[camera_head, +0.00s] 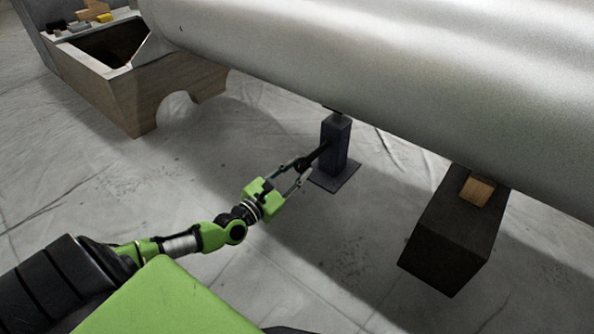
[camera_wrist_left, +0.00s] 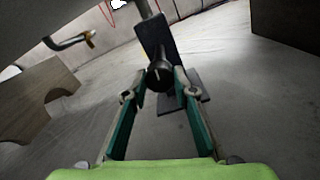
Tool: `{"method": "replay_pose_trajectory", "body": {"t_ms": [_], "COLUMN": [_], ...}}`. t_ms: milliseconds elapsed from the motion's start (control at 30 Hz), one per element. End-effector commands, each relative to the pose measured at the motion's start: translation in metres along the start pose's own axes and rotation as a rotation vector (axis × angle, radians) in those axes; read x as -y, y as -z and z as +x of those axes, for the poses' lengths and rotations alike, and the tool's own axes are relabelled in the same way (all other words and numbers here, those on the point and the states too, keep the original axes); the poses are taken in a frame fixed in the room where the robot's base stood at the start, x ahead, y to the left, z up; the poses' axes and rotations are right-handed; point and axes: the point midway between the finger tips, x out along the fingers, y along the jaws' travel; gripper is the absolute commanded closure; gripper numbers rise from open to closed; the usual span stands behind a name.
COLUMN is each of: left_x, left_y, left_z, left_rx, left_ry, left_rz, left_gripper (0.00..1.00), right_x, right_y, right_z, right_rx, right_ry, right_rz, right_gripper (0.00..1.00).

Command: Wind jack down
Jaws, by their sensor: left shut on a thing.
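The jack (camera_head: 335,143) is a dark upright post on a flat square base plate (camera_head: 340,181), standing on the sheeted floor under a large pale cylinder (camera_head: 390,60). Its top reaches up to the cylinder's underside. My left gripper (camera_head: 306,165) reaches in from the left, its fingers shut on the jack's black handle knob. In the left wrist view the knob (camera_wrist_left: 159,76) sits between the fingertips, with the jack post (camera_wrist_left: 157,40) behind it. The knob partly hides the post there. My right gripper is not in view.
A dark block (camera_head: 450,235) with a small wooden wedge (camera_head: 477,190) stands under the cylinder at the right. A wooden cradle (camera_head: 135,85) stands at the upper left, near a surface with small blocks (camera_head: 95,12). The floor around the jack is clear.

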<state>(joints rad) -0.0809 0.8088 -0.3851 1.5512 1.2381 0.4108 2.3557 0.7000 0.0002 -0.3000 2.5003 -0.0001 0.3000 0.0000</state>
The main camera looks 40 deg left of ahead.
Motion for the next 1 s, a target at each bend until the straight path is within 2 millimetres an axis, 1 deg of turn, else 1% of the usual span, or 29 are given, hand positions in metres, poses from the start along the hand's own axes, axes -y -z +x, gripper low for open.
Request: {"method": "replay_pose_trajectory", "body": {"t_ms": [233, 267, 300, 333, 633, 733, 867, 1000], "left_x": [0.000, 0.000, 0.000, 0.000, 0.000, 0.000, 0.000, 0.001], "left_y": [0.002, 0.002, 0.002, 0.002, 0.001, 0.001, 0.002, 0.002], "left_z": [-0.001, -0.001, -0.001, -0.001, 0.000, -0.004, -0.017, -0.039], "left_rx": [-0.004, -0.004, -0.004, -0.004, -0.001, -0.001, -0.004, -0.005], "left_ry": [0.001, 0.001, 0.001, 0.001, 0.000, 0.001, 0.002, 0.003], "left_rz": [0.001, 0.001, 0.001, 0.001, 0.002, 0.002, 0.002, 0.002], "left_gripper": [0.96, 0.69, 0.59, 0.58, 0.58, 0.58, 0.58, 0.58], "right_x": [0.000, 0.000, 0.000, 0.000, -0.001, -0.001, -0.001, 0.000], "right_y": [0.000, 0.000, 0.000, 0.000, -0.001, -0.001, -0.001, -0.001], "right_z": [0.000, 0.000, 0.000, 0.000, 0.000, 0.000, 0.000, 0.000], "right_rx": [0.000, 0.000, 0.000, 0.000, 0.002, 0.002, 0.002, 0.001], "right_ry": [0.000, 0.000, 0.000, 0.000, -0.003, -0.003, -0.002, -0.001], "right_rz": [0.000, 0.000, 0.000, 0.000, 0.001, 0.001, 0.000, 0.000], "right_gripper": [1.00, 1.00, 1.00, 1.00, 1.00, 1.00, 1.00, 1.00]}}
